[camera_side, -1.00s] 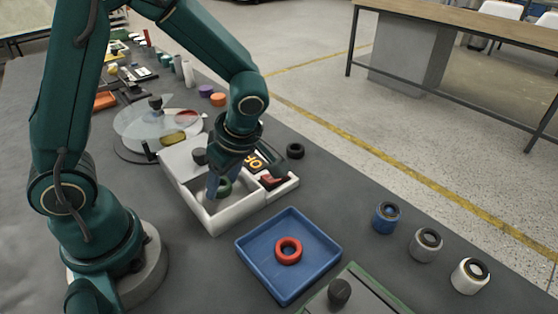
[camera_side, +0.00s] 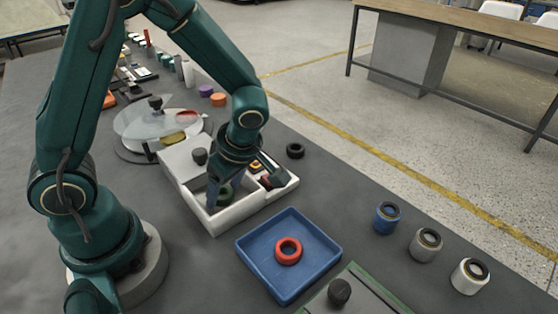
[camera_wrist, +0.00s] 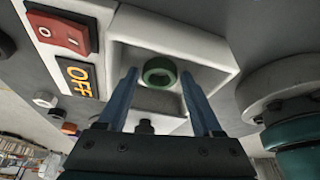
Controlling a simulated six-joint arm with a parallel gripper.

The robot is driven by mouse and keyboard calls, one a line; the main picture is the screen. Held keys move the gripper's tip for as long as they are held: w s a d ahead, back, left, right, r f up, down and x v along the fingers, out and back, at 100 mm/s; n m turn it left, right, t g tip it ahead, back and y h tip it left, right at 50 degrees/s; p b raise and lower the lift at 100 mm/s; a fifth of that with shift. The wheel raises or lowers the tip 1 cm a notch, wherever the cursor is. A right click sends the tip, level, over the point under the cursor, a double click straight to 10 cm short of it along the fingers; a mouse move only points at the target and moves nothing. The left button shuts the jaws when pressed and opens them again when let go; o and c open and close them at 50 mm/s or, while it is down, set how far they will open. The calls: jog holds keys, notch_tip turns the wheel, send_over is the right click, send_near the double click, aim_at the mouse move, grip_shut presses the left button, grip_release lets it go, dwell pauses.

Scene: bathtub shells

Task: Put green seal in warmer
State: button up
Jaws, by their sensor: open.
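The green seal (camera_side: 225,194) is a ring lying inside the open well of the white warmer box (camera_side: 214,228). In the wrist view the green seal (camera_wrist: 160,72) lies on the well floor, ahead of and between my fingertips. My gripper (camera_side: 224,190) is open and reaches down into the well; its two blue fingers (camera_wrist: 160,78) stand on either side of the ring with visible gaps. The warmer's display (camera_wrist: 79,76) reads OFF, beside a red rocker switch (camera_wrist: 62,32). A lid with a dark knob (camera_side: 200,156) sits behind the well.
A blue tray (camera_side: 277,293) with a red ring (camera_side: 288,250) stands in front of the warmer. A black ring (camera_side: 295,150) lies to its right. Several capped jars (camera_side: 386,218) stand at the right. A round glass-covered dish (camera_side: 150,122) is behind.

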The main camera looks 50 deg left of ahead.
jog(key=v, duration=1.1)
jog(key=s+r+m+t+h, duration=0.2)
jog(key=s+m+t, duration=0.1)
jog(key=m, duration=0.7)
jog(key=s+d+r+m+t+h, duration=0.1)
jog(key=s+m+t+h, duration=0.1)
jog(key=m, duration=0.8)
jog(key=shift+s+d+r+m+t, duration=0.2)
jog(key=shift+s+r+m+t, duration=0.15)
jog(key=shift+s+t, duration=0.4)
